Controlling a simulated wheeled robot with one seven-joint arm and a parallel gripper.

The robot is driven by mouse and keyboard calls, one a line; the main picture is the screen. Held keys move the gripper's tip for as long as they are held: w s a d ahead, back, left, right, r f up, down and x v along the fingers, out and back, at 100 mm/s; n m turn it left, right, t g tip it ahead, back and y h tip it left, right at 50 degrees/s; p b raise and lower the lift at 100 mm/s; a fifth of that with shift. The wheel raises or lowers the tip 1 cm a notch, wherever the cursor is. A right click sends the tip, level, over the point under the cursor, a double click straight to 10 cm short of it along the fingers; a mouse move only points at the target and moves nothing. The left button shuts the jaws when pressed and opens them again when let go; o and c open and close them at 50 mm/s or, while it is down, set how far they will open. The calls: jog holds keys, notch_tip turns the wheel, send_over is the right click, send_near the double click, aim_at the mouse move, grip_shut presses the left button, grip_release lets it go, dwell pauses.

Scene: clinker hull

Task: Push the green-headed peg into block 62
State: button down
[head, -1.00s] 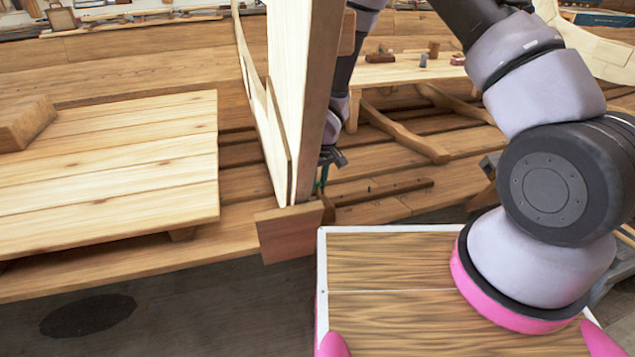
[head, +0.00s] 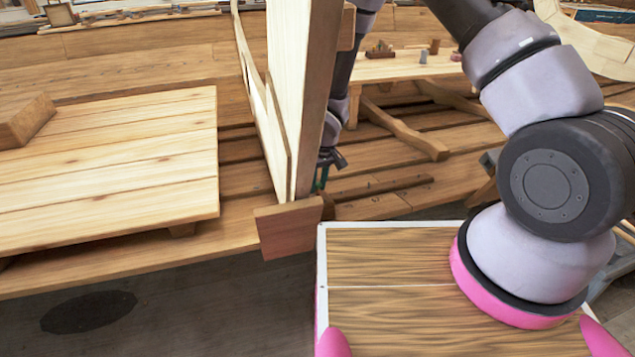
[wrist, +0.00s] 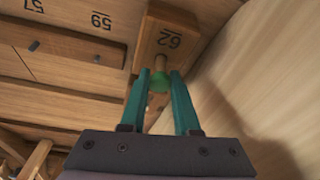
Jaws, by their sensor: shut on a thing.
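Block 62 (wrist: 170,30) is a wooden block marked "62" at the top middle of the wrist view. The green-headed peg (wrist: 159,80) has a pale wooden shaft and a green head. My gripper (wrist: 160,76) is shut on the peg's green head between its teal fingers. The shaft points at the block's face below the number; the wrist view does not show clearly how deep it sits. In the head view my gripper (head: 321,172) is low beside the upright panel, which partly hides it. The peg cannot be made out there.
A tall pale panel (head: 305,100) stands just left of my gripper, and a curved wooden wall (wrist: 255,80) fills the right of the wrist view. A wooden strip with small dark pegs (wrist: 65,42) lies left of block 62, near marks 57 and 59. A plank platform (head: 110,160) stands at left.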

jog(key=shift+f, duration=0.15)
jog(key=c, duration=0.6)
grip_release()
jog(key=shift+o, duration=0.2)
notch_tip(320, 180, up, 8)
jog(key=w, duration=0.2)
jog(key=shift+a+f, duration=0.15)
jog(key=shift+a, duration=0.2)
jog(key=shift+w, duration=0.1)
